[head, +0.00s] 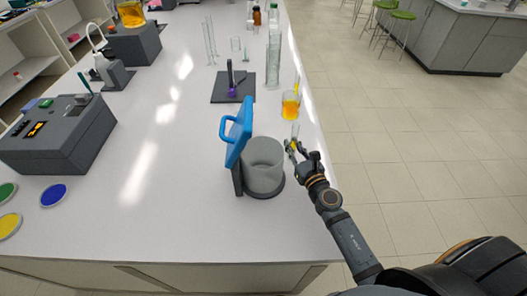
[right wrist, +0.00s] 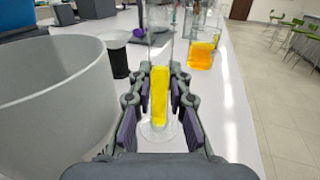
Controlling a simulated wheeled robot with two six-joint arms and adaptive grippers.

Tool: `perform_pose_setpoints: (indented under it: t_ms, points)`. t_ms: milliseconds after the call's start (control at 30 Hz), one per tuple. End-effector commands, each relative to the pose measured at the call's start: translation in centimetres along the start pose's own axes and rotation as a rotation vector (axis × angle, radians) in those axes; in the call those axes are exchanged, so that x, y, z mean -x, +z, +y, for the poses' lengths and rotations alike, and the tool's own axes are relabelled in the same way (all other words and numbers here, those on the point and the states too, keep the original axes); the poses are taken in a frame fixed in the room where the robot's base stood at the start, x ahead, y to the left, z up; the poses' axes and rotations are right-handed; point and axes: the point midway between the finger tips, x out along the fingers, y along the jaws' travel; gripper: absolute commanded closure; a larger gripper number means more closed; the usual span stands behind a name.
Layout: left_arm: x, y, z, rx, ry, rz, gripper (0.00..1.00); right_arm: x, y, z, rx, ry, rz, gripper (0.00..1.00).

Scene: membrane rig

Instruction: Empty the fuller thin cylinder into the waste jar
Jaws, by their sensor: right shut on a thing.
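My right gripper (head: 293,148) is shut on a thin clear cylinder (head: 295,131) by the right edge of the bench. In the right wrist view the cylinder (right wrist: 159,98) holds bright yellow liquid and is upright between the fingers (right wrist: 159,92). Its clear round foot shows below them; I cannot tell whether it touches the bench. A wide grey open jar (head: 263,163) stands just left of the gripper, and its wall (right wrist: 45,100) fills the left of the wrist view. Other thin clear cylinders (head: 209,42) stand farther back. My left gripper is not in view.
A blue handle (head: 237,130) rises beside the grey jar. A beaker of orange liquid (head: 291,107) stands behind the gripper. A tall glass cylinder (head: 274,60) and a dark plate (head: 233,87) are farther back.

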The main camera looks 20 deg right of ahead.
Motion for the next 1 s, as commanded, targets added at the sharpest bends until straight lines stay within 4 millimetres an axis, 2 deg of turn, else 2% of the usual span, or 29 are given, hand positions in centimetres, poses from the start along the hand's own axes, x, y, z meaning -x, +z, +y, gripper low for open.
perform_pose_setpoints:
  t_ms: [367,1000]
  points:
    - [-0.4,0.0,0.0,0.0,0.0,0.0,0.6,0.1,0.1,0.1,0.068,0.0,-0.009,1.0]
    - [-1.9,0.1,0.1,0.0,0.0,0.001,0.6,0.1,1.6,0.6,0.457,0.0,-0.06,1.0]
